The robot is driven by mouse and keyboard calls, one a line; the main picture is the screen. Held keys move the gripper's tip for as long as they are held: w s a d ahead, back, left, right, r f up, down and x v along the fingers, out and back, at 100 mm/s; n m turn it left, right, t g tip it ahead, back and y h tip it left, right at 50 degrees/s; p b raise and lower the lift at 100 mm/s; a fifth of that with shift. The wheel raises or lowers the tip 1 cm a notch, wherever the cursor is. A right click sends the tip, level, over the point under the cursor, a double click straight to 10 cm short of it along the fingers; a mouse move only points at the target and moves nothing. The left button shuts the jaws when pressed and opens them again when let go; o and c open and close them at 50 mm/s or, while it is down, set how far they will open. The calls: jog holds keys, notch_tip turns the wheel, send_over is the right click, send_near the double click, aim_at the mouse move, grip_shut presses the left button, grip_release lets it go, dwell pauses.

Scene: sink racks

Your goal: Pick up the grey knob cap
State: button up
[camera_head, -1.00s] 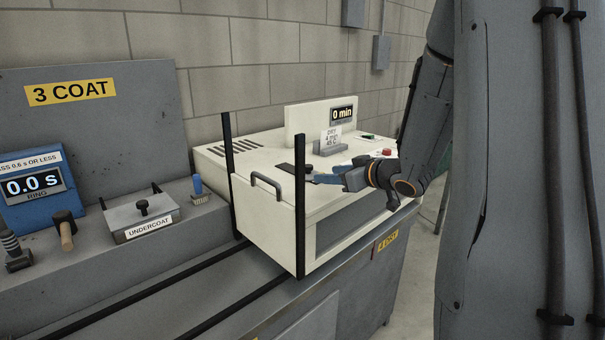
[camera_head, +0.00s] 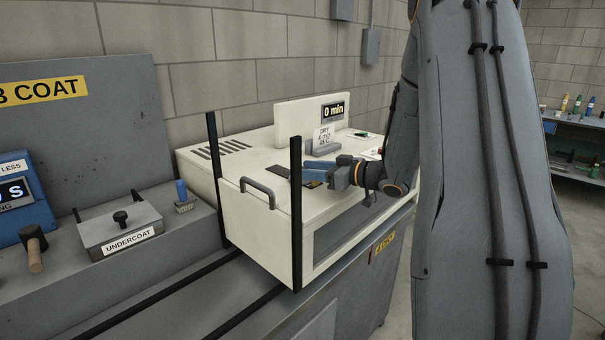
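I cannot make out a grey knob cap for certain. My gripper (camera_head: 306,175), with blue fingers, points left just above the top of the cream dryer box (camera_head: 250,232), beside the right black post (camera_head: 296,200). The fingers are small and seen nearly edge-on, so I cannot tell whether they are open or shut or hold anything. The gripper and the post hide part of the dryer top. A dark knob (camera_head: 120,217) sits on the lid of the grey undercoat box (camera_head: 119,234) at the left.
A second black post (camera_head: 215,170) and a handle (camera_head: 258,191) are at the dryer's left end. A card holder (camera_head: 324,150) and a raised display panel (camera_head: 305,114) stand behind the gripper. A brush (camera_head: 184,198) and a wooden-handled tool (camera_head: 34,250) are on the left bench.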

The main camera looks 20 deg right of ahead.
jog(key=shift+x, duration=0.85)
jog(key=c, duration=1.2)
jog(key=shift+o, duration=0.2)
